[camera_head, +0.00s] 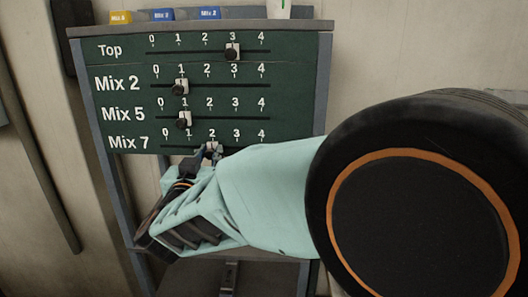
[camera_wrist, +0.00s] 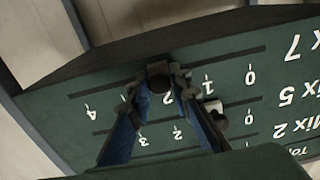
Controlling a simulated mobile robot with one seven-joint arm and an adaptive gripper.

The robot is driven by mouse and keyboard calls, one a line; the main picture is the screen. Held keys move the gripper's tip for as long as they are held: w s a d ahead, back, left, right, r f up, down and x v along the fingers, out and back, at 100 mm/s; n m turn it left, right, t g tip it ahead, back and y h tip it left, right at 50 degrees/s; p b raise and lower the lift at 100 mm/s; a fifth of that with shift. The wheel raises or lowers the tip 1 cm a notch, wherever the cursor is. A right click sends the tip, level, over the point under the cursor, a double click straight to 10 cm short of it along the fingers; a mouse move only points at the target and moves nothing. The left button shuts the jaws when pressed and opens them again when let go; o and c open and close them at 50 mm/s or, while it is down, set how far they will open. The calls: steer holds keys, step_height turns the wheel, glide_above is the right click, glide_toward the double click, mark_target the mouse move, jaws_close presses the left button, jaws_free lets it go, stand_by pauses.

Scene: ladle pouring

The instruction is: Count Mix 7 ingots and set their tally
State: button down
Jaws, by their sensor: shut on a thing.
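A dark green tally board (camera_head: 110,75) has slider rows marked Top, Mix 2, Mix 5 and Mix 7, each numbered 0 to 4. The Mix 7 knob (camera_wrist: 158,70) is between my fingertips, at about 2. My gripper (camera_head: 212,150) is shut on this knob; it also shows in the wrist view (camera_wrist: 160,82), where the board appears upside down. The Top knob (camera_head: 232,51) is at 3. The Mix 2 knob (camera_head: 180,87) and the Mix 5 knob (camera_head: 184,119) are at about 1. No ingots marked Mix 7 can be made out.
On the ledge above the board are a yellow block (camera_head: 120,17), two blue blocks (camera_head: 162,15) (camera_head: 209,13) with small labels, and a partly cut-off white object (camera_head: 279,9). My arm covers the lower right. A grey shelf frame (camera_head: 322,90) borders the board.

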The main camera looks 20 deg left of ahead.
steer(key=c, duration=1.8)
jaws_free()
steer(key=v, duration=1.2)
